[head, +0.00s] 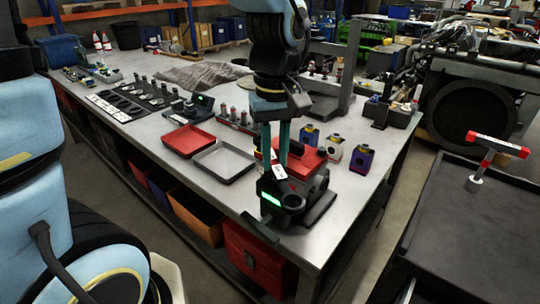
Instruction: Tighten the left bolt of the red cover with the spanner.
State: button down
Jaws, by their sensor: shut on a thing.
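The red cover (309,160) sits on a dark block near the front right corner of the grey workbench. My gripper (278,168) points down in front of the cover's left side, with its two teal fingers shut on a dark tool that appears to be the spanner (270,212). The tool has a lit green strip and a rounded dark end, and hangs close to the bench's front edge. The arm and tool hide part of the cover's left side. I cannot make out the left bolt, or whether the tool touches it.
A red tray (188,140) and a grey tray (223,161) lie left of the cover. Small yellow-topped blocks, one of them purple (361,159), stand to its right.

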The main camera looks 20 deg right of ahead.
jog(key=shift+d+n, duration=0.75)
jog(key=shift+n, duration=0.05)
jog(key=d+n, duration=0.2)
jog(key=shift+w+d+n, duration=0.15)
jog(key=shift+n, duration=0.15)
jog(key=shift+w+d+n, duration=0.25)
jog(key=shift+d+n, duration=0.25)
jog(key=shift+n, duration=0.15)
jog(key=shift+w+d+n, duration=0.2)
jog(key=shift+d+n, duration=0.3)
jog(key=shift+n, duration=0.15)
jog(key=shift+s, duration=0.1)
